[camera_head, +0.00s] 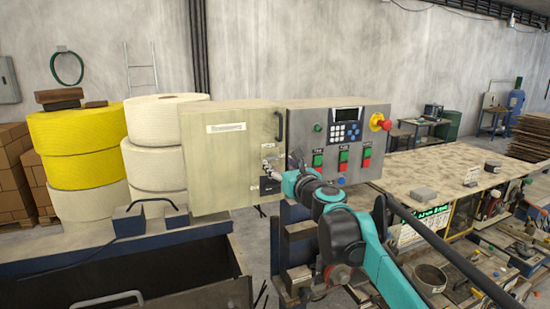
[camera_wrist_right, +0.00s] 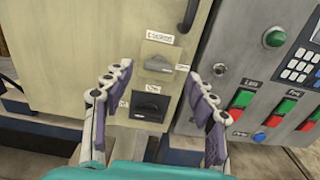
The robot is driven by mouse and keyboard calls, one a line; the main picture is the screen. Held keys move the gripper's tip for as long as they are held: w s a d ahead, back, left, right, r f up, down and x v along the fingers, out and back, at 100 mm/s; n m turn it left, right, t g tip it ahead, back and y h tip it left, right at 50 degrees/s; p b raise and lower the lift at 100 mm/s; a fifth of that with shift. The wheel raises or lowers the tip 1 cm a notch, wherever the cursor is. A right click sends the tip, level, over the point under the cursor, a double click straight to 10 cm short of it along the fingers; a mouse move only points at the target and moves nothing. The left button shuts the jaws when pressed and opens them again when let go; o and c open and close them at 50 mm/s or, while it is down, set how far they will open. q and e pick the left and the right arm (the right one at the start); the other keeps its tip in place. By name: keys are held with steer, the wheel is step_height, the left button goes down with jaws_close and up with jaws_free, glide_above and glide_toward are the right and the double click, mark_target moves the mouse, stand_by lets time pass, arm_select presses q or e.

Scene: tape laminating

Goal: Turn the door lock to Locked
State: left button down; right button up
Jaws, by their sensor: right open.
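The door lock (camera_wrist_right: 157,65) is on the pale beige cabinet door, near its right edge. It has a small light plate and a grey turning piece lying roughly sideways. A small label (camera_wrist_right: 160,37) is above it and another (camera_wrist_right: 152,88) below; I cannot read them surely. My right gripper (camera_wrist_right: 160,74) is open and empty, its two fingers on either side of the lock, apart from it. In the head view the right gripper (camera_head: 283,168) is at the door's lower right and partly hides the lock area. My left gripper is not in view.
A black square fitting (camera_wrist_right: 150,108) sits just below the lock. A dark door handle (camera_head: 280,126) is above it. The control panel (camera_head: 313,118), with green and red buttons and a red emergency knob (camera_head: 380,122), stands close on the right. A long worktable (camera_head: 440,172) extends right.

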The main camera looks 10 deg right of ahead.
mark_target(273, 159)
steer(key=w, duration=0.2)
steer(key=shift+w+a, duration=0.35)
steer(key=shift+w, duration=0.4)
steer(key=c, duration=1.2)
steer(key=shift+o, duration=0.2)
